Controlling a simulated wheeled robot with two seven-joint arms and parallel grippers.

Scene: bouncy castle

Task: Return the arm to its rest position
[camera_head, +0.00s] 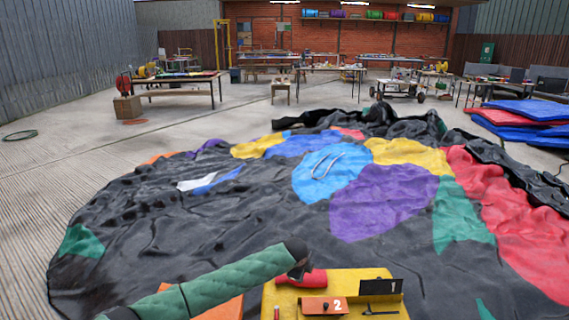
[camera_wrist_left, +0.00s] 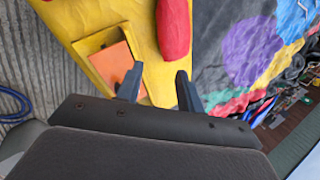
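My left arm, in a green quilted sleeve, comes in from the lower left of the head view. Its gripper (camera_head: 300,268) is over the far left part of a yellow tray (camera_head: 385,306), by a red rounded thing (camera_head: 309,279). In the left wrist view the two dark fingers of the left gripper (camera_wrist_left: 157,84) stand apart with nothing held between them. The red thing (camera_wrist_left: 173,28) shows beyond them, and an orange block (camera_wrist_left: 112,62) lies beside the left finger. My right arm and gripper are not in view.
The tray also holds an orange block marked 2 (camera_head: 325,306) and a black plate (camera_head: 381,287). A deflated multicoloured bouncy castle (camera_head: 260,210) covers the floor ahead. Workbenches (camera_head: 180,78) stand behind, and blue and red mats (camera_head: 525,110) are stacked at right. Bare floor is at left.

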